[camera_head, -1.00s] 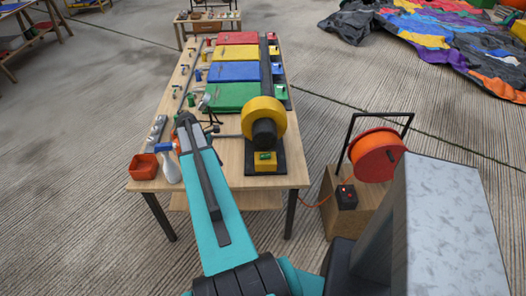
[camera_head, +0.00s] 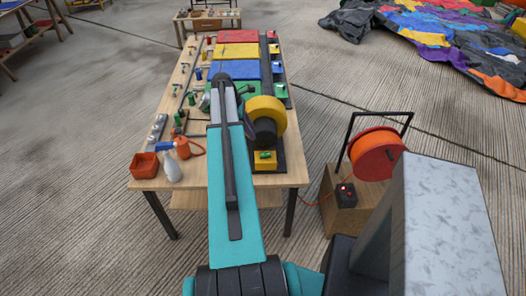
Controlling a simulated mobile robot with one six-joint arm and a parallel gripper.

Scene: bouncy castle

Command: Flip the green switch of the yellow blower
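The yellow blower (camera_head: 268,103) stands on the near right part of the wooden table, with a dark round centre. Its yellow base box (camera_head: 264,165) carries the small green switch (camera_head: 265,155) on top, facing me. My teal arm reaches up the picture over the table, just left of the blower. The arm's far end is over the green panel and hides much of it. My gripper's fingertips cannot be made out, so whether it is open or shut does not show. The arm appears apart from the switch.
Red (camera_head: 238,37), yellow and blue panels lie behind on the table. An orange cable reel (camera_head: 376,155) and a black box with a red button (camera_head: 345,195) are right of the table.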

